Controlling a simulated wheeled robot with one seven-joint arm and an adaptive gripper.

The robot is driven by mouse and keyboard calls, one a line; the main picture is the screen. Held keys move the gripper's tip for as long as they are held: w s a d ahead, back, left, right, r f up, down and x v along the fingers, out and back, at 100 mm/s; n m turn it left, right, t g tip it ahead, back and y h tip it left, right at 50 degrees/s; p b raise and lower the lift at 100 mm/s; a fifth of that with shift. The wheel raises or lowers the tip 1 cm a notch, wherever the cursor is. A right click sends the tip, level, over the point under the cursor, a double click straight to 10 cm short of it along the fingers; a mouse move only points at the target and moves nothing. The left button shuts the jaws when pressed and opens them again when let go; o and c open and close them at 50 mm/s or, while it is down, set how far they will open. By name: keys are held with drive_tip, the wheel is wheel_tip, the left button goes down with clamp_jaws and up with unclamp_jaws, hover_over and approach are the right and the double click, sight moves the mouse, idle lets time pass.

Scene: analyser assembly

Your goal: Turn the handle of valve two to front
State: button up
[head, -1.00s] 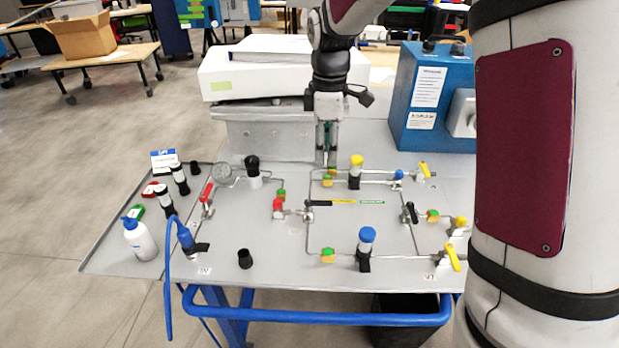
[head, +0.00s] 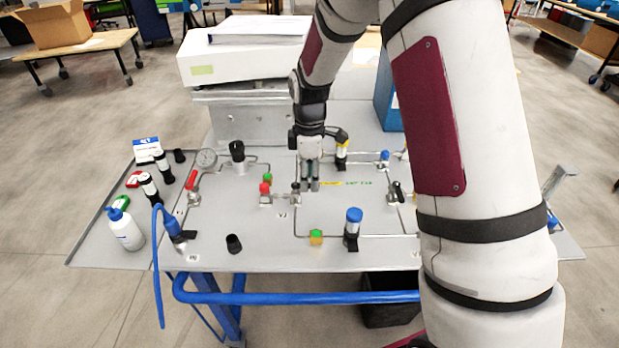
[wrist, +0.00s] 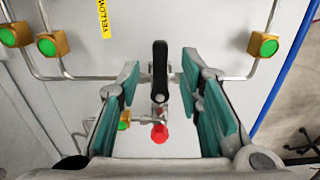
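Valve two seems to be the valve with a black handle (wrist: 160,70) near the middle of the panel. In the wrist view the handle stands upright in the picture, between my fingers. A red knob (wrist: 160,133) lies below it there; this red knob also shows in the head view (head: 265,188), left of the valve. My gripper (head: 311,184) is low over the panel at this valve. In the wrist view its two teal-padded fingers are spread, one on each side of the handle, with visible gaps. In the head view the fingers hide part of the valve.
Thin pipes with green buttons (wrist: 263,45) run on both sides. A blue-capped cylinder (head: 353,230) and a black-handled valve (head: 397,190) stand to the right. The front panel's middle is fairly clear.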

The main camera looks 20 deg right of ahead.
drive_tip(key=shift+f, duration=0.45)
clamp_jaws()
